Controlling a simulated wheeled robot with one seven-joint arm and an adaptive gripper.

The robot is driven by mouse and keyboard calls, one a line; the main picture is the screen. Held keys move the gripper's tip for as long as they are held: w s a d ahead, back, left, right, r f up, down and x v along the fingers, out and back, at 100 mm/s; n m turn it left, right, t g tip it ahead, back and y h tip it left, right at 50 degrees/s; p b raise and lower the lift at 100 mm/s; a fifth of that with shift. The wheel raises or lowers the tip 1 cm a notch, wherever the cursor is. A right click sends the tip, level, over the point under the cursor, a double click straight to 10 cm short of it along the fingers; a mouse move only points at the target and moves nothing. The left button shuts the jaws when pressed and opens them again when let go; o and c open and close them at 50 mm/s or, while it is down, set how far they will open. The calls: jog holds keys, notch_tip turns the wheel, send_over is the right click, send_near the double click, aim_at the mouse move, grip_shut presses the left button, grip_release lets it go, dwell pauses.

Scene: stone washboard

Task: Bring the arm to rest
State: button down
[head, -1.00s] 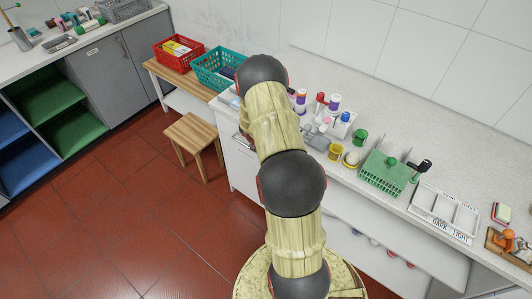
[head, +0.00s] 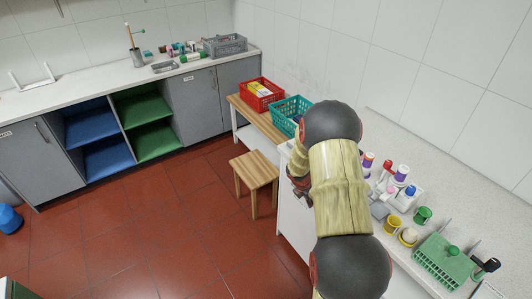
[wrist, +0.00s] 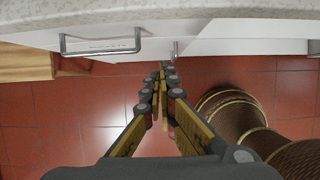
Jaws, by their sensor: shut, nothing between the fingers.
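My gripper (wrist: 164,80) points away from the camera in the wrist view, its two fingers drawn together at the tips with nothing between them. It hangs beside the white cabinet front, below the stone counter edge (wrist: 160,13). A metal handle (wrist: 100,46) on the cabinet shows to the upper left of the fingertips, apart from them. In the head view my arm (head: 340,185) rises in front of the counter and bends over, and its far end is mostly hidden behind the nearer links.
A wooden stool (head: 254,172) stands on the red floor left of my arm. A bench bears a red basket (head: 261,103) and a teal basket (head: 279,122). Bottles and cups, including a green cup (head: 422,215), and a green rack (head: 437,272) crowd the counter. Open floor lies left.

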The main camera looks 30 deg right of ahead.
jog(key=s+a+r+m+g+y, duration=0.1)
jog(key=s+a+r+m+g, duration=0.15)
jog(key=s+a+m, duration=0.65)
jog(key=s+a+r+m+t+y+b, duration=0.1)
jog(key=s+a+r+m+t, duration=0.1)
jog(key=a+r, duration=0.7)
jog(key=s+a+r+m+t+y+b, duration=0.1)
jog(key=s+a+r+m+t+b, duration=0.1)
jog(key=a+r, duration=0.8)
jog(key=s+a+r+m+t+y+b, duration=0.1)
jog(key=s+a+r+m+t, duration=0.3)
jog(key=a+r, duration=0.6)
jog(key=shift+s+r+m+b, duration=0.3)
jog(key=shift+s+r+m, duration=0.25)
jog(key=shift+r, duration=0.3)
jog(key=shift+s, duration=0.1)
